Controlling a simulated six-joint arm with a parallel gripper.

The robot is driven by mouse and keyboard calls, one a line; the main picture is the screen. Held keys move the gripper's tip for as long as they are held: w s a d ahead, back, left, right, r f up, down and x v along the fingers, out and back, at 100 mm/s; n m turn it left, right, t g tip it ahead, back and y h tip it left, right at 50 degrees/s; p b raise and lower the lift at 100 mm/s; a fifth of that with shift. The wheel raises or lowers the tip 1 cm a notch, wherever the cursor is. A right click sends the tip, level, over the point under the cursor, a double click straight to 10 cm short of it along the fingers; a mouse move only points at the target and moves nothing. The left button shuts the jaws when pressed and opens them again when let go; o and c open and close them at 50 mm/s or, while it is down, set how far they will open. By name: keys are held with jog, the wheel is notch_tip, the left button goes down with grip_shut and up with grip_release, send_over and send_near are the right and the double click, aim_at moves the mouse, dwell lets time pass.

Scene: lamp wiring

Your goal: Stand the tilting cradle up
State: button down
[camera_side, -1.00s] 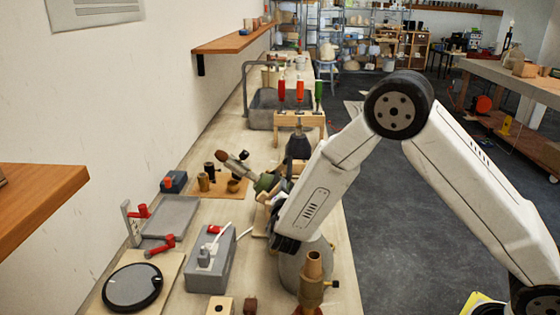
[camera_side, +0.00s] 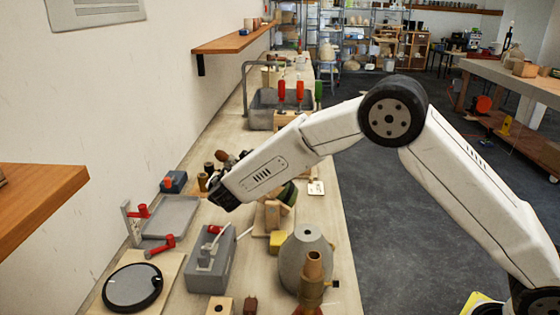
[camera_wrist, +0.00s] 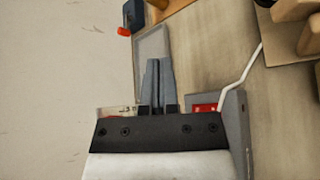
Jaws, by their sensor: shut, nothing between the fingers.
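A wooden block assembly that looks like the cradle (camera_side: 272,214) stands on the bench, right of the grey switch box. A dark green rounded part (camera_side: 289,194) leans at its far side, partly behind my arm. I cannot tell how far the cradle is tilted. Its wooden pieces appear at the top right corner in the wrist view (camera_wrist: 296,10). My gripper (camera_wrist: 158,62) is shut and empty, with its fingers together over the grey tray. In the side view my dark wrist end is left of the cradle and apart from it; the fingers are hardly visible there.
The grey switch box (camera_side: 207,270) with a white cable stands below my gripper. The grey tray (camera_side: 174,216), a red-handled clamp (camera_side: 160,247) and a blue box (camera_side: 173,182) lie left. A grey cone (camera_side: 303,258) and brass-coloured part (camera_side: 314,266) stand at front right.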

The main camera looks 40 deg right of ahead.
jog(key=shift+w+a, duration=0.2)
jog(key=shift+a, duration=0.05)
jog(key=shift+x, duration=4.95)
jog(key=shift+s+d+r, duration=0.2)
jog(key=shift+d+r, duration=0.35)
jog(key=shift+r, duration=0.25)
jog(key=shift+s+d+r, duration=0.25)
jog(key=shift+d+r, duration=0.35)
jog(key=shift+r, duration=0.15)
